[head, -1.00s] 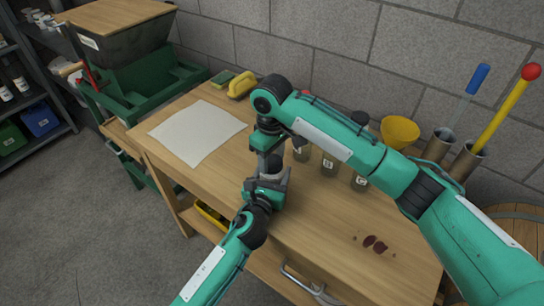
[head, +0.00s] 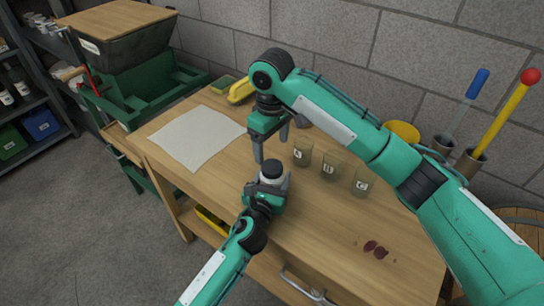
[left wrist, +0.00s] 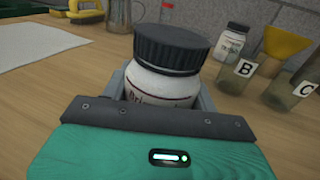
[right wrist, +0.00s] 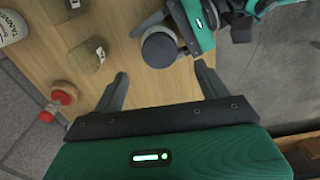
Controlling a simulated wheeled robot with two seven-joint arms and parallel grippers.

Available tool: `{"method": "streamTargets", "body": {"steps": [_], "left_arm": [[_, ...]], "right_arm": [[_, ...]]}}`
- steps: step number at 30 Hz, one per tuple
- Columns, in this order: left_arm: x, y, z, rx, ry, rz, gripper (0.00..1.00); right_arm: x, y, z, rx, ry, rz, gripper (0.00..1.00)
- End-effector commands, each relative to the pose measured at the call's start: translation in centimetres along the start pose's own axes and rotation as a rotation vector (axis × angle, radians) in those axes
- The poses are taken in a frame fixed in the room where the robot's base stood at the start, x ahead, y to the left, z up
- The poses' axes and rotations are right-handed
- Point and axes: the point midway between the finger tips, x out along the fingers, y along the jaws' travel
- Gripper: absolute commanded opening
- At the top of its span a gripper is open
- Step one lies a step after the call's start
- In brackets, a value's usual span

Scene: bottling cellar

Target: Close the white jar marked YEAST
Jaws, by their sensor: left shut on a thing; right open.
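A white jar with a dark ridged lid (head: 272,171) stands upright over the wooden bench, held in my left gripper (head: 268,186). In the left wrist view the lid (left wrist: 172,46) sits on the jar's mouth; I cannot tell how tight it is. The jar's label (left wrist: 150,92) is mostly hidden by the gripper, so I cannot read YEAST on it. My right gripper (head: 271,147) is open and empty, above and just behind the jar. In the right wrist view the lid (right wrist: 159,47) lies beyond the open fingers, apart from them.
Three labelled glass beakers (head: 330,166) stand right of the jar. A second white jar (left wrist: 232,42) and a yellow funnel (left wrist: 287,42) stand behind. A white sheet (head: 198,136) lies at the left of the bench. Dark red stains (head: 375,249) mark its front right; the wood between is free.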

Motion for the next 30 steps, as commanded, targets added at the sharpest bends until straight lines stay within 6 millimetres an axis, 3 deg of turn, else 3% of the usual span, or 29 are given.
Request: {"method": "streamTargets", "body": {"steps": [3,9,22,23,26,30], "left_arm": [[0.0,0.0,-0.1,-0.001,0.001,0.000,0.00],[0.0,0.0,-0.1,-0.001,0.001,0.000,0.00],[0.0,0.0,0.0,-0.001,0.001,0.000,0.00],[0.0,0.0,0.0,-0.001,0.001,0.000,0.65],[0.0,0.0,0.0,-0.001,0.001,0.000,0.85],[0.0,0.0,0.0,0.000,0.000,0.000,0.85]], "right_arm": [[-2.4,0.1,0.0,0.000,0.000,0.005,0.76],[-4.5,0.1,0.0,0.000,-0.001,0.003,0.76],[-5.1,0.0,0.0,0.001,-0.002,0.001,0.76],[-5.1,0.0,0.0,0.001,-0.002,0.001,0.76],[-5.1,0.0,0.0,0.001,-0.002,0.001,0.76],[-5.1,0.0,0.0,0.001,-0.002,0.001,0.76]]}}
